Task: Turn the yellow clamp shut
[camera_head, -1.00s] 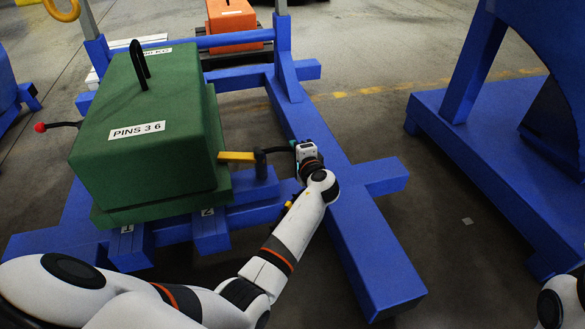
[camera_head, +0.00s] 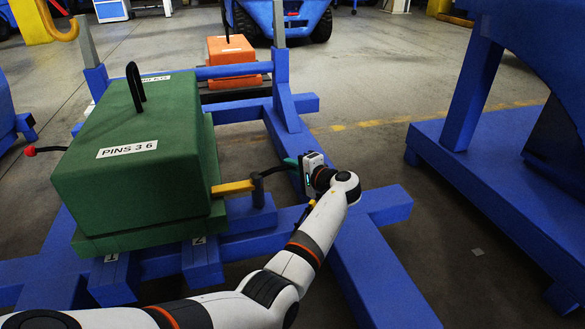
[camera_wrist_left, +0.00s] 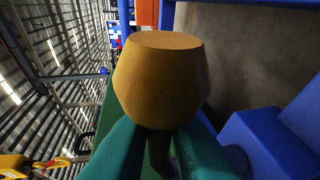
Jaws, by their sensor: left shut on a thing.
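The yellow clamp (camera_head: 232,188) sits on a dark post at the right side of the green block labelled PINS 3 6 (camera_head: 130,165). Its yellow arm points left and meets the block's lower side. A dark handle runs from the post up and right to my left gripper (camera_head: 291,162). In the left wrist view, the teal fingers of my left gripper (camera_wrist_left: 160,145) are shut on the handle. A yellow knob (camera_wrist_left: 160,80) shows large just beyond the fingers, with a dark stem below it. The knob is hidden in the head view. My right gripper is not in view.
A blue frame (camera_head: 370,270) carries the block, with a long beam under my left arm. A red-knobbed lever (camera_head: 31,150) sticks out at the block's left. An orange block (camera_head: 230,50) stands behind. A blue stand (camera_head: 490,190) is at the right, with bare floor between.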

